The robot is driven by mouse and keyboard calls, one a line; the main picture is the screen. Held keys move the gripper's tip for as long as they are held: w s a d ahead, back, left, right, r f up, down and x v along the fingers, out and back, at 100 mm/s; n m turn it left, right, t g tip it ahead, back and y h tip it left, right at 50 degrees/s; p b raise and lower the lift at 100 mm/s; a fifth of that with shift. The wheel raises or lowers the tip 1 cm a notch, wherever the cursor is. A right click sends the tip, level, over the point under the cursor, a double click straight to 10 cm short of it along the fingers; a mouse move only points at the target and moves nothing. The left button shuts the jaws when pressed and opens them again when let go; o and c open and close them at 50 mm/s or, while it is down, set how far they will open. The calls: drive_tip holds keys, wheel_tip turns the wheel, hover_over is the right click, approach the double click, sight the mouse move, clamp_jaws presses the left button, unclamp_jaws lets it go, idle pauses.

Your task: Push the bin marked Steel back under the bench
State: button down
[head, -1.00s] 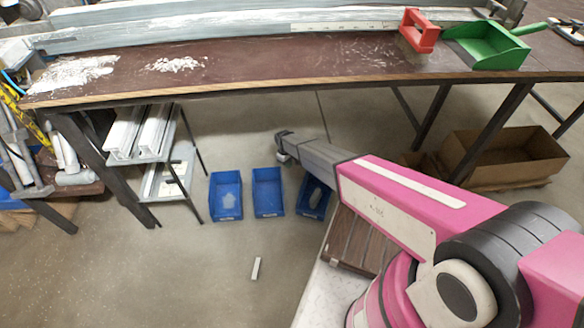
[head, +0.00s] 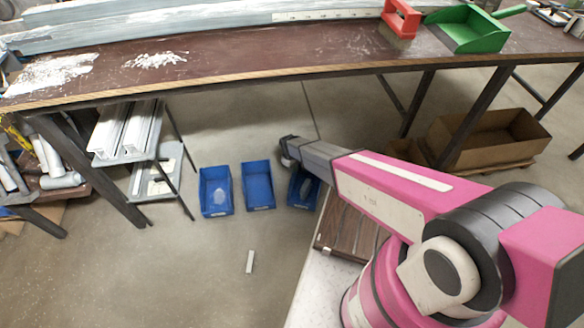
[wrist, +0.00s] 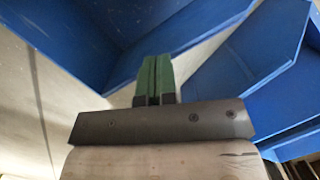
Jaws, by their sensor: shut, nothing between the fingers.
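Three blue bins stand in a row on the floor at the bench's front: a left bin (head: 216,206), a middle bin (head: 258,201) and a right bin (head: 303,203). No marking is readable, so I cannot tell which is Steel. My arm's dark end hangs above the right bin and hides part of it. In the wrist view my gripper (wrist: 154,66) shows green fingers, shut and empty. They point at the gap between one blue bin (wrist: 62,32) and another blue bin (wrist: 250,70). I cannot tell whether they touch either.
The brown bench (head: 225,72) spans the back, with dark legs. A rack of white profiles (head: 122,130) stands left of the bins. A cardboard box (head: 490,140) lies under the bench at right. A small pale block (head: 250,262) lies on the open floor in front.

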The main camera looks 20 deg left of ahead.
drive_tip(key=shift+a+f, duration=0.1)
drive_tip(key=shift+f, duration=0.25)
drive_tip(key=a, duration=0.1)
drive_tip(key=w+a, duration=0.1)
drive_tip(key=a, duration=0.1)
drive_tip(key=w+a, duration=0.1)
drive_tip(key=shift+a, duration=0.4)
drive_tip(key=shift+r, duration=1)
